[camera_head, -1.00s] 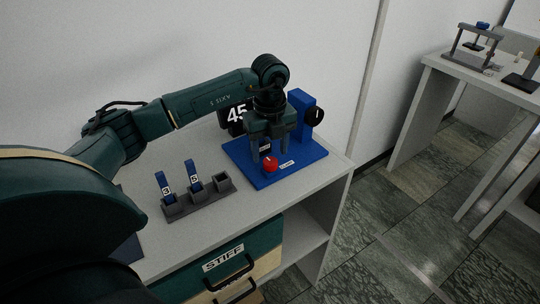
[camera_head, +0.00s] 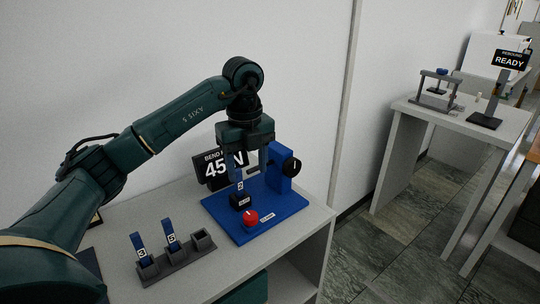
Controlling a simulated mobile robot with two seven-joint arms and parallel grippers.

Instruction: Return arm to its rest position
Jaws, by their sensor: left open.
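My left arm reaches in from the left. Its gripper (camera_head: 249,168) points down above the blue press base (camera_head: 273,213) on the white bench, with its fingers apart. A small blue piece labelled 2 (camera_head: 240,187) stands upright in a black block (camera_head: 240,201) on the base, close to the left finger. I cannot tell whether the finger touches it. The blue press post with a black knob (camera_head: 291,166) is just right of the gripper. My right gripper is not in view.
A grey rack (camera_head: 176,258) on the bench holds blue pieces labelled 3 (camera_head: 140,246) and 5 (camera_head: 170,239); its right slot looks empty. A red button (camera_head: 251,217) is at the base's front. A display reading 45 (camera_head: 211,168) stands behind. Another bench (camera_head: 455,118) is at right.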

